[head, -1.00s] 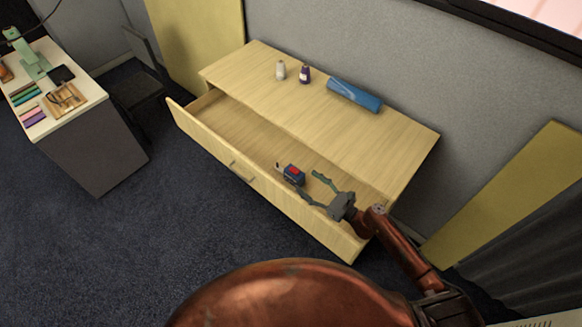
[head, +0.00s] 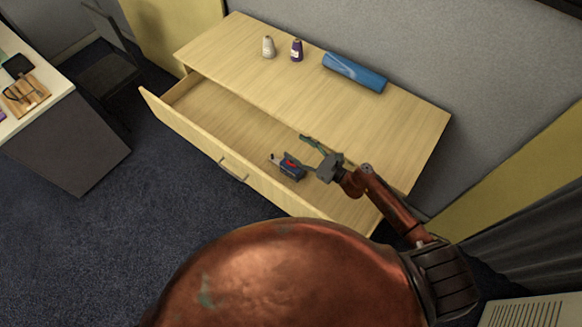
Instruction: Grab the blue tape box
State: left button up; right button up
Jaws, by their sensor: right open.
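A small dark blue tape box (head: 291,167) with a red patch lies in the open drawer (head: 222,124) of the wooden cabinet. My right gripper (head: 300,153) reaches into the drawer from the right. Its fingers are spread, one on the far side and one close by the right end of the tape box. I cannot tell whether that finger touches the box. The gripper holds nothing. My left gripper is not in view.
On the cabinet top (head: 240,53) stand a grey-white spool (head: 268,47) and a purple bottle (head: 296,50), with a blue roll (head: 354,72) lying to their right. The drawer front (head: 190,140) rises before the box. The drawer's left part is clear.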

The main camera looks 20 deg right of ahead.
jog(key=f+b, duration=0.2)
jog(key=f, duration=0.1)
jog(key=w+f+b, duration=0.1)
jog(key=f, duration=0.1)
jog(key=shift+b, duration=0.35)
jog(key=b, duration=1.1)
send_near(282, 161)
jog(key=w, duration=0.1)
jog(key=w+f, duration=0.1)
jog(key=w, duration=0.1)
jog(key=shift+w+a+f, duration=0.2)
jog(key=shift+a, duration=0.2)
jog(key=shift+f+b, duration=0.4)
jog(key=shift+b, duration=0.2)
jog(key=x, duration=0.7)
jog(key=shift+w+a, duration=0.3)
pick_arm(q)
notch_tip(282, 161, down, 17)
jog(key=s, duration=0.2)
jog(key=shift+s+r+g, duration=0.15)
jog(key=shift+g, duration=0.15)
pick_arm(e)
jog(key=shift+c, duration=0.5)
grip_shut()
